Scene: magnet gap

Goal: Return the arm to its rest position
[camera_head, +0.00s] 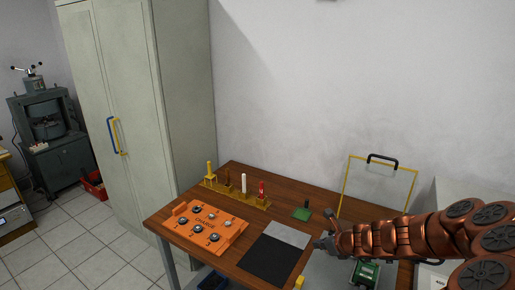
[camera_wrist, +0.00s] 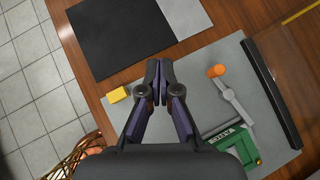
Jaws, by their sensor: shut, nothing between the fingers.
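My gripper (camera_head: 322,243) is at the end of my copper-coloured arm, which reaches in from the right over the front right part of the wooden table (camera_head: 160,222). In the wrist view my gripper (camera_wrist: 159,68) has its dark fingers together, with nothing between them. It is above the edge of a grey mat (camera_wrist: 200,65), and its height above the mat is hard to tell. The arm hides part of the table's right side in the head view.
An orange tray (camera_head: 210,228) with several round pieces and a yellow rack (camera_head: 236,194) stand left. A black mat (camera_head: 268,262) lies in front. A green device (camera_wrist: 241,145), a yellow block (camera_wrist: 117,95) and a clear panel with yellow edges (camera_head: 380,185) are near my gripper.

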